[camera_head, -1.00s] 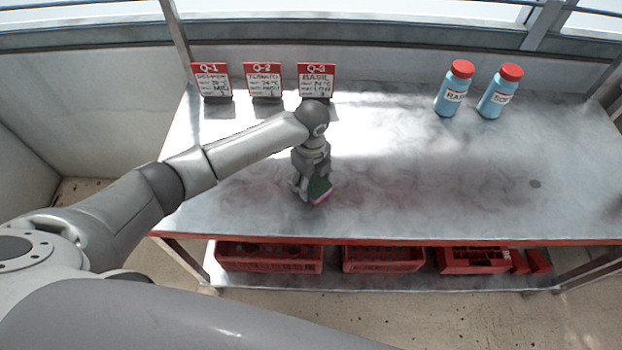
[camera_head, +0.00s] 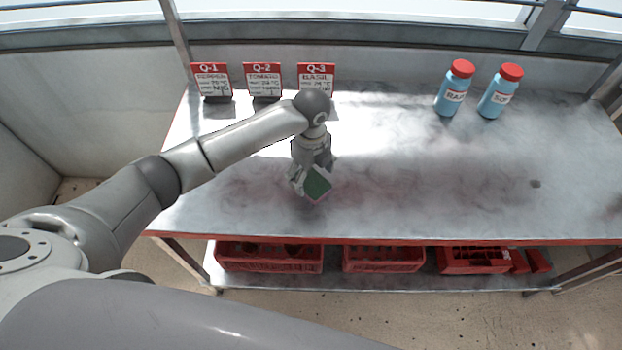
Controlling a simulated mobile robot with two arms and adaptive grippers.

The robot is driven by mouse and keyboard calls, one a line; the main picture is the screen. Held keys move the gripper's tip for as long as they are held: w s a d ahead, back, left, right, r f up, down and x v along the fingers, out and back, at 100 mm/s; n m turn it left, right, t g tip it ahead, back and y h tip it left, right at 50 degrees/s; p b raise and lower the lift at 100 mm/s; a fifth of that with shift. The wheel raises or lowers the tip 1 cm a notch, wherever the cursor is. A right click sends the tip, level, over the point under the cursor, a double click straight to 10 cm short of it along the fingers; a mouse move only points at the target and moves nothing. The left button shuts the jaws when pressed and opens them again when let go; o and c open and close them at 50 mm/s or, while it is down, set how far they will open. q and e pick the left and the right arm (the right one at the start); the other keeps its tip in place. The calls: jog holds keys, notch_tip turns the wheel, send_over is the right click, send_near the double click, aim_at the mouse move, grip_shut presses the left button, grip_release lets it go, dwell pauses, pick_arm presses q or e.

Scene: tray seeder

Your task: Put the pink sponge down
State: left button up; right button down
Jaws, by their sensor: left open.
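The pink sponge (camera_head: 318,184) is at the left part of the metal table, just at the fingers of my left gripper (camera_head: 303,186). It shows a dark green face with a thin pink edge. My left gripper points down at the table and is open. The sponge's far side is hidden by the fingers, and I cannot tell whether it touches them or lies flat on the table. My right gripper is not in view.
Three red-topped sign cards (camera_head: 264,82) stand at the back left of the table (camera_head: 430,185). Two blue bottles with red caps (camera_head: 452,88) stand at the back right. Red crates (camera_head: 384,259) sit on the lower shelf. The table's middle and right are clear.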

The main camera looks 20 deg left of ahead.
aim_at(311, 180)
pick_arm(q)
notch_tip(311, 180, up, 9)
dwell(0.3)
dwell(0.4)
